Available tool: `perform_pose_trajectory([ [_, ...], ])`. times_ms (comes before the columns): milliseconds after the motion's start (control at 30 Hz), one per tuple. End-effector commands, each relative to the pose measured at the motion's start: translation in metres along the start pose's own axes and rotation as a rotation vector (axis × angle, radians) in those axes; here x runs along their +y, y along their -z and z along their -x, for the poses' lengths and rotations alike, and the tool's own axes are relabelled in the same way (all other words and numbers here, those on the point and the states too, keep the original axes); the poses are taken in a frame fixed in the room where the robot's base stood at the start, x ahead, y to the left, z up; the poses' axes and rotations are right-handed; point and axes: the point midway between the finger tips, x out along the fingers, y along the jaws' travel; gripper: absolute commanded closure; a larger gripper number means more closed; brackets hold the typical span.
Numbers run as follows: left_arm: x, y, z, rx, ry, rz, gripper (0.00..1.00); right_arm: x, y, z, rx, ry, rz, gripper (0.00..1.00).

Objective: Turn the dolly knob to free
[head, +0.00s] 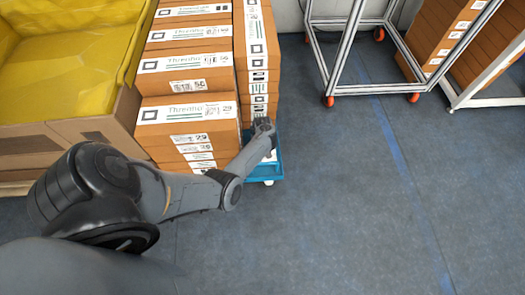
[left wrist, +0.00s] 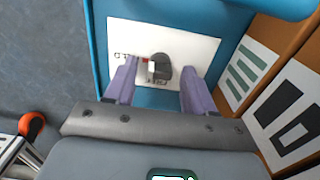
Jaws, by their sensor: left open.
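The dolly knob (left wrist: 160,67) is a small grey knob on a white label plate (left wrist: 200,48) on the blue dolly. In the left wrist view it lies between the two purple fingers of my left gripper (left wrist: 158,90), which is open. The fingers stand on either side of the knob, with a gap on each side. A small red mark shows on the plate just left of the knob; the lettering is too small to read. In the head view my left gripper (head: 262,130) is at the right side of the blue dolly (head: 270,168) and hides the knob. My right gripper is not in view.
Orange boxes (head: 190,118) are stacked on the dolly, close beside my left gripper. A cardboard bin with yellow lining (head: 70,70) stands at left. A metal frame cart with orange casters (head: 328,101) is at the back right. The floor (head: 350,200) to the right is clear.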

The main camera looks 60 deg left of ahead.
Motion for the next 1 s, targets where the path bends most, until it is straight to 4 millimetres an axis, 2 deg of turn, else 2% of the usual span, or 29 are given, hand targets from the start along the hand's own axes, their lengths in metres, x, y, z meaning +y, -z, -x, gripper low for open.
perform_pose_trajectory([
  [133,0.0000,0.0001,0.0004,0.000,0.000,0.000,0.46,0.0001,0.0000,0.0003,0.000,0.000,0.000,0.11],
  [400,0.0000,-0.0001,0.0003,0.000,0.000,0.000,0.87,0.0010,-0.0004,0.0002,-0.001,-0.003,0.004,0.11],
  [500,0.0000,-0.0001,0.0003,0.000,0.000,0.000,1.00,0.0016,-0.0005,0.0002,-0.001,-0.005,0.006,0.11],
  [767,0.0003,-0.0001,0.0010,0.000,0.000,0.025,1.00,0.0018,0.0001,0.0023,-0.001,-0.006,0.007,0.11],
  [1000,0.0003,-0.0003,0.0021,-0.001,-0.001,0.137,1.00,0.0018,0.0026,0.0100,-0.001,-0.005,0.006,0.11],
])
